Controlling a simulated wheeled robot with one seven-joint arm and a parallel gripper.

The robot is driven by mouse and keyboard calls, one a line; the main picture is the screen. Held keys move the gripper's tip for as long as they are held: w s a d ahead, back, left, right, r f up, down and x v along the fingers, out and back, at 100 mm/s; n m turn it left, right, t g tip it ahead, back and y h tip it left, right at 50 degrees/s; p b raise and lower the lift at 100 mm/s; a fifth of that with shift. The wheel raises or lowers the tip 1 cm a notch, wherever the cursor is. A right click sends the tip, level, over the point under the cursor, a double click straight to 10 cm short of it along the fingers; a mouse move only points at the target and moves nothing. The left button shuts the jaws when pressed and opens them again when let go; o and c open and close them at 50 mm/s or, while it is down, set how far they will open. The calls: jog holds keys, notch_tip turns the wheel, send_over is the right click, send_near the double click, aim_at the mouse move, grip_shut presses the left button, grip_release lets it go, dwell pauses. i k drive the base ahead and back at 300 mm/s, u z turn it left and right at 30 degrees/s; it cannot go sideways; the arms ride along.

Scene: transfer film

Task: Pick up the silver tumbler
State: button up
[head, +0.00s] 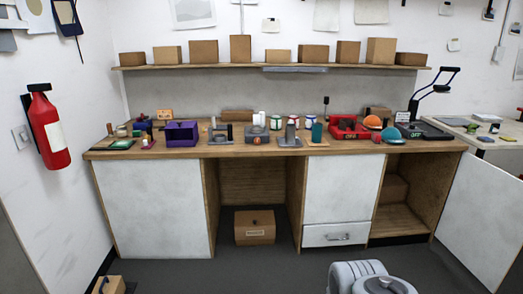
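A grey, silver-looking upright cylinder (291,131) stands on the wooden workbench (230,153), right of the middle, and may be the silver tumbler. It is small in the head view, so I cannot be sure of its shape. Part of my own arm shows at the bottom right, well in front of the bench. My gripper is not in view.
A purple box (181,134) and a red box (347,129) flank the middle of the bench. Orange (372,122) and teal round things lie to the right. An open cabinet door (483,215) juts out at the right. A cardboard box (255,228) sits under the bench. Grey floor in front is mostly clear.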

aim_at(290, 129)
jog(key=i, duration=2.5)
jog(key=z, duration=2.15)
jog(key=i, duration=0.75)
jog(key=u, duration=3.75)
jog(key=i, duration=0.5)
jog(key=u, duration=0.05)
